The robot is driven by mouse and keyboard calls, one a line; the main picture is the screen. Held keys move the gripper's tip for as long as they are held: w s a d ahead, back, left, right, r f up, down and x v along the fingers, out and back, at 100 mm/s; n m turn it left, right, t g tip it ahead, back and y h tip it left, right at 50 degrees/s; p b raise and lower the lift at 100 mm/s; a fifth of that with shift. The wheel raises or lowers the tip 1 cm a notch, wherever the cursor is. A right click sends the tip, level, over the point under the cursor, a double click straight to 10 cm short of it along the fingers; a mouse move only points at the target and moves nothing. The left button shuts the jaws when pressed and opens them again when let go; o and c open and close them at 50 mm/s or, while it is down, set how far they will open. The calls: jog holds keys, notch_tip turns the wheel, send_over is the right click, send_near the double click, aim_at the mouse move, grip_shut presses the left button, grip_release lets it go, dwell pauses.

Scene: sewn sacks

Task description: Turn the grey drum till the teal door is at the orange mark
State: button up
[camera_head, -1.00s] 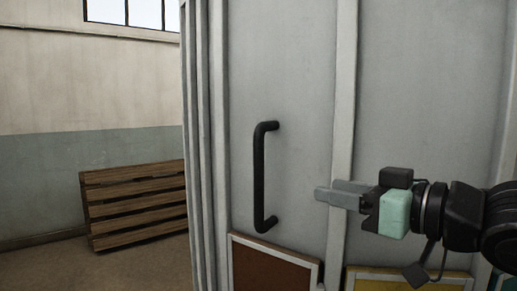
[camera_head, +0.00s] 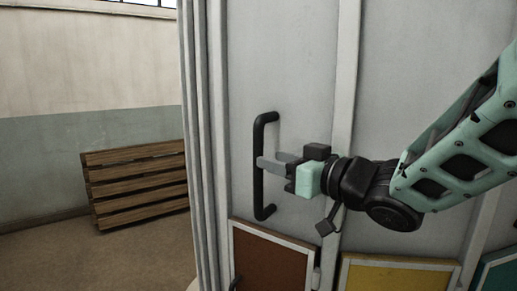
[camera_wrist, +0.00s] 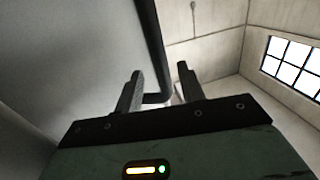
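The grey drum (camera_head: 240,70) fills the middle and right, with upright ribs and a black bar handle (camera_head: 259,200). The teal door (camera_head: 503,277) shows only in part, low at the right edge. The orange mark is not in view. My gripper (camera_head: 268,162) is at the middle of the handle, its fingertips overlapping the bar. In the wrist view, my gripper (camera_wrist: 161,77) has its fingers apart, with the handle (camera_wrist: 150,40) passing between them. A gap shows on the right finger's side; whether the left finger touches the bar I cannot tell.
A brown door (camera_head: 270,262) and a yellow door (camera_head: 398,277) sit low on the drum, left of the teal one. A wooden slatted pallet (camera_head: 138,182) leans at the wall on the left. Floor between pallet and drum is clear.

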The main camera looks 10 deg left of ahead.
jog(key=shift+p+x, duration=0.8)
jog(key=shift+x, duration=2)
grip_shut()
jog(key=shift+d, duration=0.1)
